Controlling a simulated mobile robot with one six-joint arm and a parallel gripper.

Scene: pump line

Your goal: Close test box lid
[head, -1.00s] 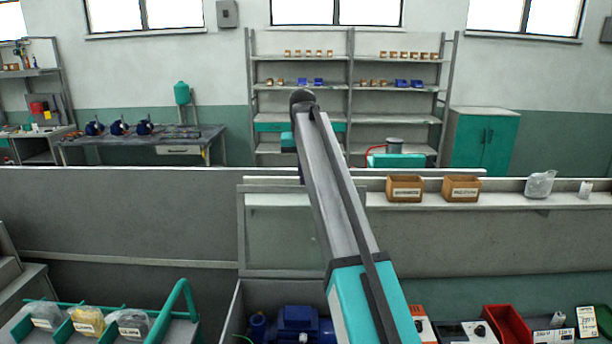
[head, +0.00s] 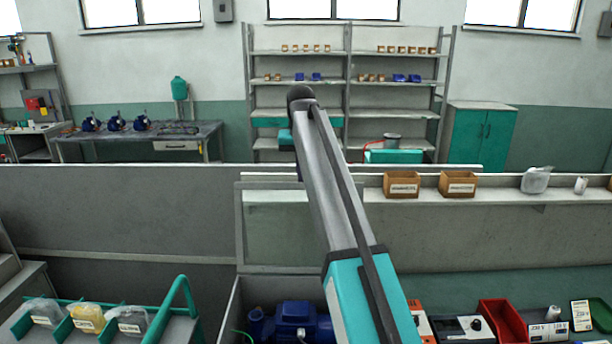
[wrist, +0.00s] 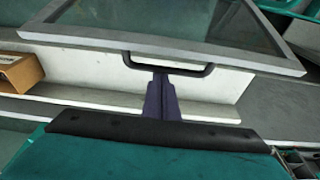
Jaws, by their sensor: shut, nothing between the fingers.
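The test box (head: 236,310) stands at the bottom centre of the head view, with a blue pump (head: 295,322) inside. Its lid (head: 280,225), a clear pane in a grey frame, stands raised at the back of the box; my arm covers its right part. In the wrist view the lid (wrist: 250,55) shows large, with a black U-shaped handle (wrist: 205,72) on its near edge. My gripper (wrist: 160,76) is shut and empty, its fingertips at the handle's bar. I cannot tell whether they touch it. The gripper is not clear in the head view.
A ledge behind the box carries two cardboard boxes (head: 401,186) (head: 458,185) and a clear bag (head: 536,180). A green tray with bagged parts (head: 85,320) is at the left. A red bin (head: 502,322) and instruments (head: 462,328) are at the right.

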